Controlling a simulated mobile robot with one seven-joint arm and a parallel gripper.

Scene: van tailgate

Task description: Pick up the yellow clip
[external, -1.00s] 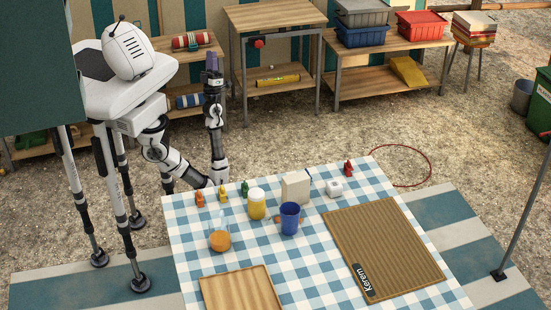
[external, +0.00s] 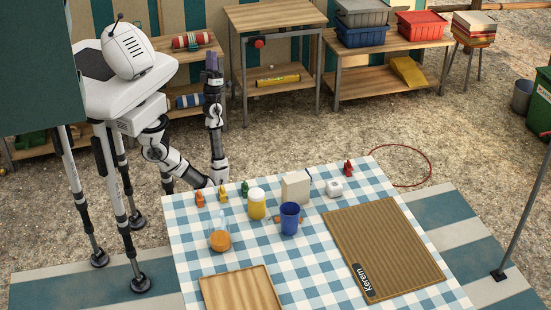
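The yellow clip (external: 223,195) stands near the far left edge of the checked table. An orange clip (external: 200,198) is to its left and a green clip (external: 245,187) to its right. A red clip (external: 348,168) stands farther right along the far edge. My gripper (external: 212,64) points up at the top of my raised forearm, behind the table and well above and apart from the yellow clip. The fingers are too small and dark to show whether they are open or shut.
Near the clips stand a yellow jar (external: 257,206), a blue cup (external: 290,219), a pale box (external: 296,188), a small white object (external: 335,188) and a flask with orange liquid (external: 219,240). A wooden board (external: 240,292) and a ribbed brown mat (external: 385,245) lie toward the front.

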